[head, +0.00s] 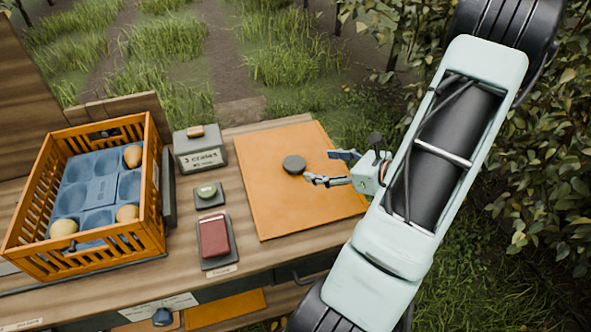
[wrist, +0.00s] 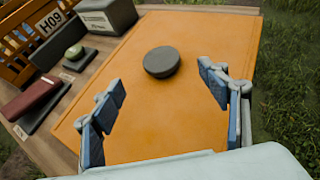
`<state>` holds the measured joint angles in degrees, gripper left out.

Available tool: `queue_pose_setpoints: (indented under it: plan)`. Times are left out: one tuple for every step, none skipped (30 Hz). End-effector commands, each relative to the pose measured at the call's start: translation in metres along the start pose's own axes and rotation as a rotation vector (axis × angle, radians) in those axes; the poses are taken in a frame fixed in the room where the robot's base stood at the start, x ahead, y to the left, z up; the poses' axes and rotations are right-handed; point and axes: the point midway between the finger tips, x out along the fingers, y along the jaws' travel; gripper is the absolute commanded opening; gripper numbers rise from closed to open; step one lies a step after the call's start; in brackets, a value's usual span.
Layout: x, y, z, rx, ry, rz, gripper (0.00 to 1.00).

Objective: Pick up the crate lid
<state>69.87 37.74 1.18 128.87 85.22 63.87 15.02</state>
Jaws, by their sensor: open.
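The crate lid is a flat orange panel (head: 285,205) lying on the wooden table, right of the crate. A round dark grey knob (head: 294,164) stands up near the lid's middle. My gripper (head: 322,168) is just right of the knob in the head view, over the lid. In the wrist view the lid (wrist: 165,110) fills the middle, and the knob (wrist: 161,61) lies beyond and between the two blue-padded fingers of my gripper (wrist: 160,95). The fingers are open and apart, with nothing between the pads. The lid's right edge is partly behind my arm in the head view.
Foliage (head: 545,150) lies right of the table.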

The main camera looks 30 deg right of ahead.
Motion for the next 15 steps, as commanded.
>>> queue_pose_setpoints:
  plan:
    - [0.010, 0.002, 0.000, 0.001, -0.002, 0.005, 0.69]
    - [0.015, 0.002, 0.000, 0.000, -0.001, 0.005, 0.69]
    - [0.021, 0.001, 0.000, 0.000, -0.001, 0.004, 0.69]
    - [0.026, 0.001, 0.000, -0.001, -0.001, 0.005, 0.69]
    - [0.031, 0.001, 0.000, -0.001, -0.001, 0.004, 0.69]
    - [0.036, 0.001, 0.000, -0.001, 0.000, 0.004, 0.69]
    - [0.039, 0.001, 0.000, -0.001, 0.000, 0.003, 0.69]
    - [0.041, 0.000, 0.000, -0.001, 0.000, 0.002, 0.69]
    - [0.044, 0.000, 0.000, 0.000, 0.000, 0.001, 0.69]
    - [0.045, 0.000, 0.000, 0.000, 0.000, 0.001, 0.69]
    - [0.047, 0.001, -0.001, 0.000, 0.000, 0.002, 0.69]
    - [0.050, 0.001, -0.001, -0.001, 0.000, 0.003, 0.69]
    - [0.053, 0.001, -0.002, -0.001, 0.000, 0.003, 0.69]
    - [0.057, 0.001, -0.002, -0.001, 0.000, 0.003, 0.69]
    - [0.064, 0.001, -0.004, 0.000, 0.001, 0.004, 0.69]
